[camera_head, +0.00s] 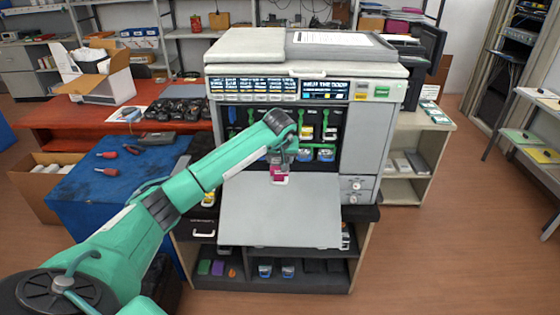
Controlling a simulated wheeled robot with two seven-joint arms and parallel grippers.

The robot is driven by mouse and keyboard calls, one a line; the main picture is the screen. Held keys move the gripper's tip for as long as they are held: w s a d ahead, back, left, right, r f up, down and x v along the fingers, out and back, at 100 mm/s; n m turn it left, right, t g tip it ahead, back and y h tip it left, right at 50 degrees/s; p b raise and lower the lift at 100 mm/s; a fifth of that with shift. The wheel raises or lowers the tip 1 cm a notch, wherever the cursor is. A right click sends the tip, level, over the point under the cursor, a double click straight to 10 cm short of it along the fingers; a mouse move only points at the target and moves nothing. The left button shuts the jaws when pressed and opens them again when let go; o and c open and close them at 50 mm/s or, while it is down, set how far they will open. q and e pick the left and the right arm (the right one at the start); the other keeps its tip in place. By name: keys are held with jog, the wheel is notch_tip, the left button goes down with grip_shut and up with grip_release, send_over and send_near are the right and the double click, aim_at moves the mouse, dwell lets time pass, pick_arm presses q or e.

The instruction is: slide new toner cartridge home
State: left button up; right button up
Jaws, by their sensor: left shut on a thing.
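The printer (360,130) stands in the middle with its front door (280,215) folded down. Inside its dark opening are several toner cartridges (328,126) with green and colored parts. My left arm reaches in from the left, and my left gripper (279,163) points down in front of the opening. It is shut on a cartridge with a magenta part (279,173), held above the folded door. The arm hides part of the opening, so I cannot tell whether the cartridge touches a slot. My right gripper is not in view.
A blue-covered table (110,195) with red-handled tools stands at the left. Behind it, a red bench (70,118) holds an open cardboard box (105,80) and several black items. A shelf cabinet is under the printer. The floor (440,255) at the right is clear.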

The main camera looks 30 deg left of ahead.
pick_arm(q)
jog(key=shift+w+a+r, duration=0.1)
jog(key=shift+w+r, duration=0.05)
dwell(0.3)
jog(key=shift+w+a+b, duration=0.3)
jog(key=shift+w+a, duration=0.15)
jog(key=shift+w, duration=0.3)
jog(key=shift+w+a+b, duration=0.3)
jog(key=shift+w+a, duration=0.15)
jog(key=shift+w, duration=0.3)
jog(key=o, duration=1.7)
jog(key=shift+c, duration=0.2)
jog(key=shift+s+f, duration=0.1)
jog(key=shift+f, duration=0.15)
jog(key=shift+s+d+r+p, duration=0.15)
jog(key=shift+s+d+p, duration=0.4)
jog(key=shift+s, duration=0.5)
jog(key=shift+s+d, duration=0.55)
jog(key=shift+s, duration=0.05)
